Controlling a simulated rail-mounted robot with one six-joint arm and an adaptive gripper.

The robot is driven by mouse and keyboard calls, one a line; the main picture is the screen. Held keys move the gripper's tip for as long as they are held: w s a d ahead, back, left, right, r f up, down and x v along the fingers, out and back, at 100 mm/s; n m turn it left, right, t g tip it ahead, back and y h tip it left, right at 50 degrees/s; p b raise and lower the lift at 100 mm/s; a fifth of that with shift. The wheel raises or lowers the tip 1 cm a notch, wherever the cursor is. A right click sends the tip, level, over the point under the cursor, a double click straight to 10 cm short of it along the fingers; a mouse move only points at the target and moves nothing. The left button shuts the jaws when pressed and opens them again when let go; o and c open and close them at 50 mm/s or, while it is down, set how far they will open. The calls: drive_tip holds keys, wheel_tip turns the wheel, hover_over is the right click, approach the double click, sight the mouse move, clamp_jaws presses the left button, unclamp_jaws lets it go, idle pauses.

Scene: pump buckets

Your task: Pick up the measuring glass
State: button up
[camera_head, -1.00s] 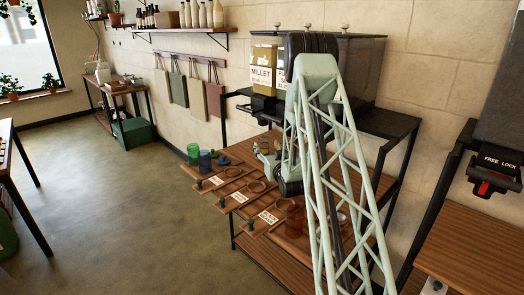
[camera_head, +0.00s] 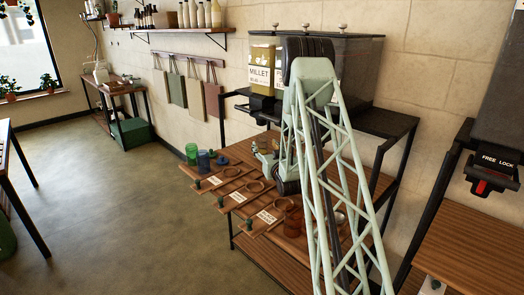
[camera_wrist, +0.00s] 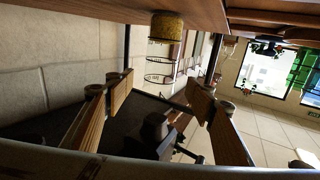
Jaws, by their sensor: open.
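A clear measuring glass (camera_wrist: 166,27) with dark rings and yellow grain at its base shows in the wrist view, which looks upside down. It stands on the wooden surface, beyond my fingers and between them as seen there. My gripper (camera_wrist: 160,95) is open, with wood-coloured pads on both sides and nothing between them. In the head view my gripper (camera_head: 264,153) is small, over the wooden table below the dispensers, and I cannot make out the measuring glass clearly there.
A reddish-brown glass (camera_head: 293,223) is nearer, partly behind my arm. Wooden boards with round rings (camera_head: 254,187) line the front edge. A millet dispenser (camera_head: 262,70) hangs above.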

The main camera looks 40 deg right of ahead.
drive_tip(key=shift+b+x, duration=0.45)
drive_tip(key=shift+x, duration=2.45)
drive_tip(key=shift+c, duration=0.7)
drive_tip(key=c, duration=1)
drive_tip(key=shift+r, duration=0.25)
